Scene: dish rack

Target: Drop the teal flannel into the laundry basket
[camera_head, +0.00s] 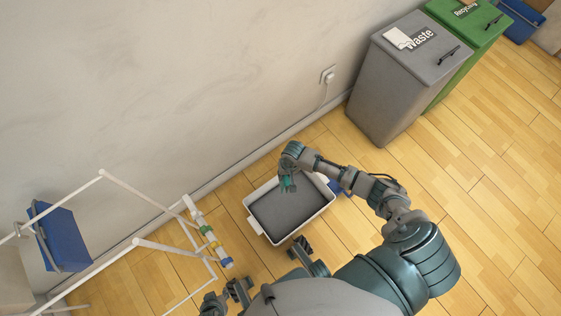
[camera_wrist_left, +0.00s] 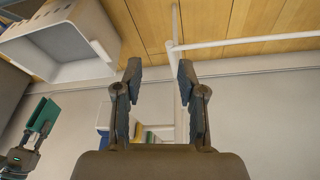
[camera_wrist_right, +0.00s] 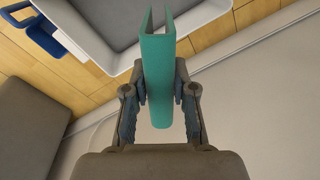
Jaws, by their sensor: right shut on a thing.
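The teal flannel (camera_head: 285,184) is folded in a U shape and held in my right gripper (camera_head: 288,180). In the right wrist view the flannel (camera_wrist_right: 158,75) stands between the two fingers, and its far end overlaps the basket's rim in the picture. The laundry basket (camera_head: 263,232) is white with a grey inside and stands on the floor. In the head view my right gripper is above the basket's far side. The left wrist view shows the flannel (camera_wrist_left: 44,115) apart from the basket (camera_wrist_left: 65,72). My left gripper (camera_wrist_left: 158,75) is open and empty.
A grey waste bin (camera_head: 385,90) and a green recycling bin (camera_head: 470,50) stand at the upper right. A blue object (camera_head: 337,188) lies beside the basket. The wall runs behind it.

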